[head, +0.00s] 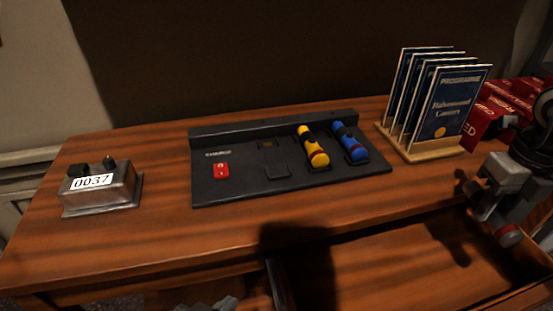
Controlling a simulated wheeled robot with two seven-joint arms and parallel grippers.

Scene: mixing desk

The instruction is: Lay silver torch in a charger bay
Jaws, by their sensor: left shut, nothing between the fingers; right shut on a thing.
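My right gripper (487,203) comes in at the right edge above the open drawer and is shut on the silver torch. Only the torch's grey end with a red face (509,237) shows clearly, and the rest is hidden by the gripper. The black charger (230,190) lies on the desk, left of the gripper. A yellow torch (313,150) and a blue torch (350,144) lie in its two right-hand bays. Left of the yellow torch, one bay (278,172) is empty.
A red switch (221,170) is on the charger's left. A metal box marked 0037 (100,194) stands at the left. A wooden rack (430,151) of blue programmes (457,105) and red boxes (487,121) stand back right. An open drawer (400,265) is at front right. The front desktop is clear.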

